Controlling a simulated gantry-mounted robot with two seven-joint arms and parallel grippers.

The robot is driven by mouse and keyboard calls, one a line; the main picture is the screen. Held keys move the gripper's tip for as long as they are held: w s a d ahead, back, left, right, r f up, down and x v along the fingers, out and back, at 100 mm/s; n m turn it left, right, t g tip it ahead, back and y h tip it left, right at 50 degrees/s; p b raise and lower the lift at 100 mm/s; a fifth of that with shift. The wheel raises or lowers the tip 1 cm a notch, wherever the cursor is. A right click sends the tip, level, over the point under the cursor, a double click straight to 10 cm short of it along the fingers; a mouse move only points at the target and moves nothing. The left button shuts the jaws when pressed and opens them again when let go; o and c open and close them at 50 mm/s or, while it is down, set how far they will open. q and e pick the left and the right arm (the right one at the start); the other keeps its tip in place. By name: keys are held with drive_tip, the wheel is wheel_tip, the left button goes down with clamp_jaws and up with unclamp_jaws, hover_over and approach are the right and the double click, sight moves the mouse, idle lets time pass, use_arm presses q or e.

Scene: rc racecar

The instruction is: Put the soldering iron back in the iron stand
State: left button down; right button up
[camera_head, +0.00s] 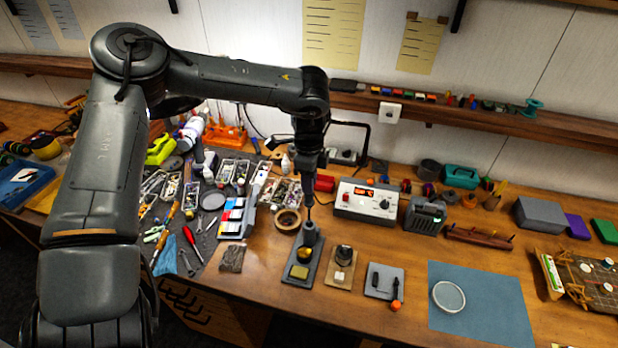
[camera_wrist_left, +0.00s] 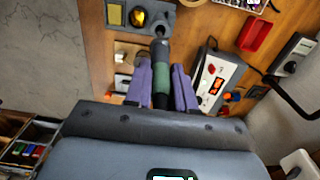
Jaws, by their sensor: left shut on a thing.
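My left gripper (camera_head: 309,181) points straight down above the iron stand (camera_head: 298,272). In the left wrist view its purple fingers (camera_wrist_left: 161,87) are shut on the soldering iron (camera_wrist_left: 160,73), around its green and black handle. The iron (camera_head: 309,211) is upright, and its thin lower end meets the top of the stand's grey holder (camera_head: 309,233). I cannot tell how deep the tip sits inside it. The stand also carries a brass-coloured ball and a yellow sponge, which show in the left wrist view. My right gripper is not in view.
A soldering station (camera_head: 366,203) stands right of the iron, and a tape roll (camera_head: 288,220) lies close on the left. Small holders (camera_head: 341,268) and a blue mat (camera_head: 490,300) lie to the right. Tools and parts trays crowd the dark mat at left.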

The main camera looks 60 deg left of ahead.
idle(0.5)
use_arm(q)
drive_tip(key=shift+f, duration=0.1)
idle(0.7)
drive_tip(key=shift+f+b, duration=0.1)
drive_tip(key=shift+b, duration=0.45)
idle(0.3)
drive_tip(key=shift+f, duration=0.15)
idle(0.5)
